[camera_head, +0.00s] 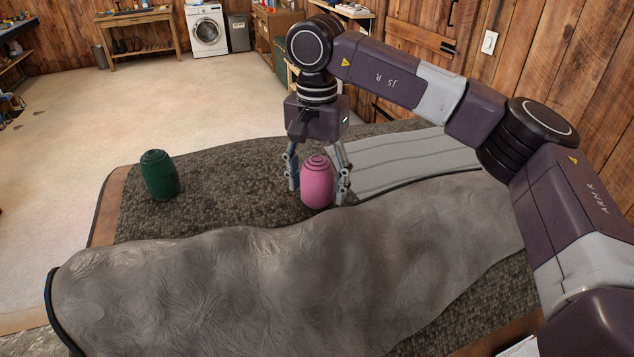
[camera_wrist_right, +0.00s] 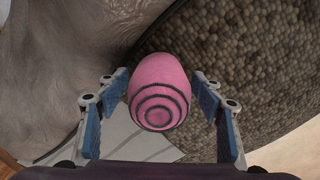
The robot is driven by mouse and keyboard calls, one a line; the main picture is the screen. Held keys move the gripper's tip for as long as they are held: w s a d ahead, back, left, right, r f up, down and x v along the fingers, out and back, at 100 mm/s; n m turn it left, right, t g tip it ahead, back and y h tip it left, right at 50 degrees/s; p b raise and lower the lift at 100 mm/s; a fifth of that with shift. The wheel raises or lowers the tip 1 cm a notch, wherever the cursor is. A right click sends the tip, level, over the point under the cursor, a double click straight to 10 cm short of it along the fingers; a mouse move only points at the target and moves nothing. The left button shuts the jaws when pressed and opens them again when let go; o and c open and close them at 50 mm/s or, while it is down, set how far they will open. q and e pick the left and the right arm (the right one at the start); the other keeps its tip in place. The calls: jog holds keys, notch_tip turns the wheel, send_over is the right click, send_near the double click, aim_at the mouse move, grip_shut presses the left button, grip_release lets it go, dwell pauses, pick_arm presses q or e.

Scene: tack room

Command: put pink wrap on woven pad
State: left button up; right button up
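The pink wrap (camera_head: 317,182), a rounded roll with dark rings on its top, stands upright on a dark, pebbly mat (camera_head: 230,190). It also shows in the right wrist view (camera_wrist_right: 160,90). My right gripper (camera_head: 319,186) points down with its fingers on both sides of the wrap. Narrow gaps show between fingers and wrap, so it is open around it. A flat light grey striped pad (camera_head: 400,160) lies just right of the wrap; it appears to be the woven pad, though its weave is hard to make out. My left gripper is out of view.
A green wrap (camera_head: 160,175) stands on the mat at the left. A bulky, crumpled grey cover (camera_head: 250,285) fills the table's front, close before the pink wrap. Mat between the two wraps is clear. A washing machine (camera_head: 206,30) and workbench stand far back.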

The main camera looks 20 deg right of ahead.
aim_at(317, 158)
jog(key=shift+r, duration=0.2)
notch_tip(317, 158, up, 7)
jog(key=shift+r+b, duration=0.1)
jog(key=shift+b, duration=1.15)
notch_tip(317, 158, up, 4)
jog(key=shift+f, duration=0.1)
jog(key=shift+r+p, duration=0.3)
jog(key=shift+r, duration=0.25)
